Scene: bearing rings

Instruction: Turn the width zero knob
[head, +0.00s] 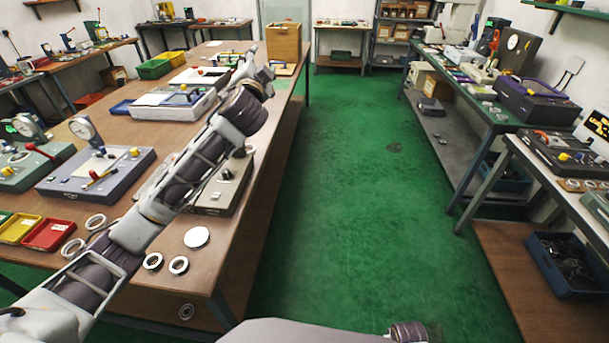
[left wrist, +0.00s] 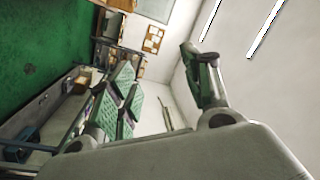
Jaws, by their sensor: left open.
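My left arm reaches from the lower left across the wooden bench, with its left gripper (head: 262,76) raised over the bench's right edge. In the left wrist view the same gripper (left wrist: 157,62) shows its fingers spread apart, with nothing between them. A grey box with small dark knobs (head: 222,188) sits at the bench edge, partly behind my arm. A blue-grey gauge stand with a round dial (head: 95,172) stands to its left. I cannot tell which control is the width zero knob; no label is legible. My right gripper is out of view.
A wooden box (head: 284,42) stands at the far end. The green floor (head: 370,200) between the benches is clear.

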